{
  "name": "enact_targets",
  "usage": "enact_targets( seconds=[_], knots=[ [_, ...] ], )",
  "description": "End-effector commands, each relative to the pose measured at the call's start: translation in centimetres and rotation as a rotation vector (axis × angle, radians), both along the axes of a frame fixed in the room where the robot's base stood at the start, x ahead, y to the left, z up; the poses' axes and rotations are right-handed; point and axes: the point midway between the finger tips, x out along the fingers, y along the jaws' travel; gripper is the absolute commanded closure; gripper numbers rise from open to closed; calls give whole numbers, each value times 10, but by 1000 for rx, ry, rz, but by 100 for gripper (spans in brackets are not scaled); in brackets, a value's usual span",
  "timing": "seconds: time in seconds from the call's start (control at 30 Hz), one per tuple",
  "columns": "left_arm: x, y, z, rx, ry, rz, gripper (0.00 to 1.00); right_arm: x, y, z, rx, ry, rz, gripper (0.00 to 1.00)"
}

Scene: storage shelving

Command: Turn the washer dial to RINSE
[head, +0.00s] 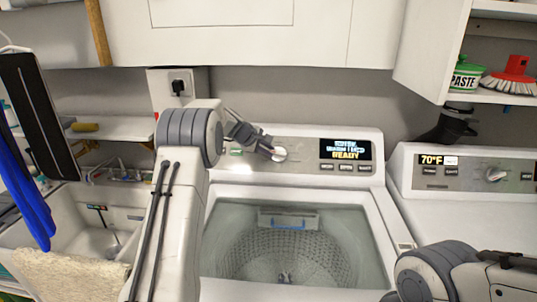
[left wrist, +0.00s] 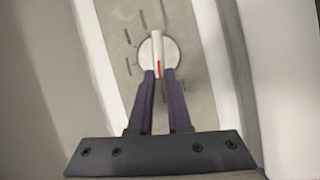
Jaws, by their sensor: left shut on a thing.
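The washer dial (head: 280,155) is a round white knob on the grey control panel of the left machine. In the left wrist view the dial (left wrist: 171,50) has a raised white grip bar with a red mark at its lower end. My left gripper (head: 271,152) is shut on this bar, one dark finger on each side, as the left wrist view also shows (left wrist: 159,76). Labels around the dial are too small to read. The washer display (head: 345,149) shows READY in yellow under blurred text. My right gripper is out of view; only part of that arm shows at lower right.
The washer's tub (head: 287,247) is uncovered, below the panel. A second machine with its own dial (head: 497,174) and a 70°F display stands to the right. White cabinets (head: 240,35) hang above. A sink (head: 99,222) and blue cloth (head: 32,205) are at left.

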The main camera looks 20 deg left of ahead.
Motion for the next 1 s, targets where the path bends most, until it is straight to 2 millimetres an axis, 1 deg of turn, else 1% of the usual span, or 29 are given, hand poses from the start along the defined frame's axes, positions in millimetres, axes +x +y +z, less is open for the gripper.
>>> enact_targets(
  seconds=[0.4, 0.43, 0.47, 0.5, 0.83, 0.93, 1.0],
  knots=[
    [0, -2, -1, -7, 0, 1, 100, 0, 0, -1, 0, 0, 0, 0],
    [0, -2, -1, -7, 0, 1, 80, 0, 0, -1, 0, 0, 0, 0],
    [0, -2, -1, -7, 0, 1, 69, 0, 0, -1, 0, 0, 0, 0],
    [0, -2, -1, -7, 0, 1, 54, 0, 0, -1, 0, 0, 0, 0],
    [-1, 1, 0, -5, -2, 4, 54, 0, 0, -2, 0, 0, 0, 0],
    [-6, 3, 6, -4, -2, 5, 54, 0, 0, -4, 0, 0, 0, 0],
    [-14, 6, 12, -5, -2, 6, 54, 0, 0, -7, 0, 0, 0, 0]
  ],
)
